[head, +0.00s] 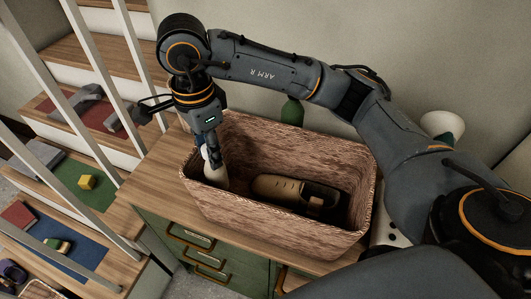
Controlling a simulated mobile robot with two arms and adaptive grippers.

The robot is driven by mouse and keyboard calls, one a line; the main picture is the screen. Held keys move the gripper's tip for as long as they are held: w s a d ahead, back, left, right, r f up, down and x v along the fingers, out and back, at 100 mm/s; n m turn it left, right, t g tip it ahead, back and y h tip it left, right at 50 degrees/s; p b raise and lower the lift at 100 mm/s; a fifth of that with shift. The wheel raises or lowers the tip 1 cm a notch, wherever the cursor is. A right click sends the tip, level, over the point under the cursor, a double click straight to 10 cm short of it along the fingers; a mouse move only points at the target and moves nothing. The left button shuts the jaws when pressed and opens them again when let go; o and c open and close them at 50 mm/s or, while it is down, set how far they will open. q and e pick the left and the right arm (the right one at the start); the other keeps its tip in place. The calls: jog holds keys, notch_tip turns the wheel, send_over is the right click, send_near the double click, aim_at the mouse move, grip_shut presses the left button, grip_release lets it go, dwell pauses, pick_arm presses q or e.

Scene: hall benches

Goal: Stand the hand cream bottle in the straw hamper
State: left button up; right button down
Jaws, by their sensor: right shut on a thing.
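The straw hamper (290,222) is a reddish-brown woven box standing on the wooden cabinet top. My right gripper (211,152) points down at the hamper's left end. It is shut on a white bottle (217,177), which I take to be the hand cream bottle. The bottle is nearly upright, with its lower part inside the hamper near the left wall. The gripper hides its top, and I cannot tell whether its base touches the hamper floor. My left gripper is not in view.
A beige bottle-like thing (276,187) and a dark object (323,194) lie in the hamper's middle and right. A green bottle (292,112) stands behind it. A white container (441,124) is at the right. Stairs with white railings and a yellow block (86,182) are left.

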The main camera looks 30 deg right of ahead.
aim_at(216, 180)
notch_tip(216, 180, down, 5)
jog(key=shift+f+p, duration=0.2)
jog(key=shift+p, duration=0.75)
notch_tip(216, 180, down, 4)
jog(key=shift+p, duration=0.6)
jog(key=shift+f, duration=0.35)
jog(key=shift+f, duration=0.1)
jog(key=c, duration=1)
grip_release()
jog(key=shift+o, duration=0.2)
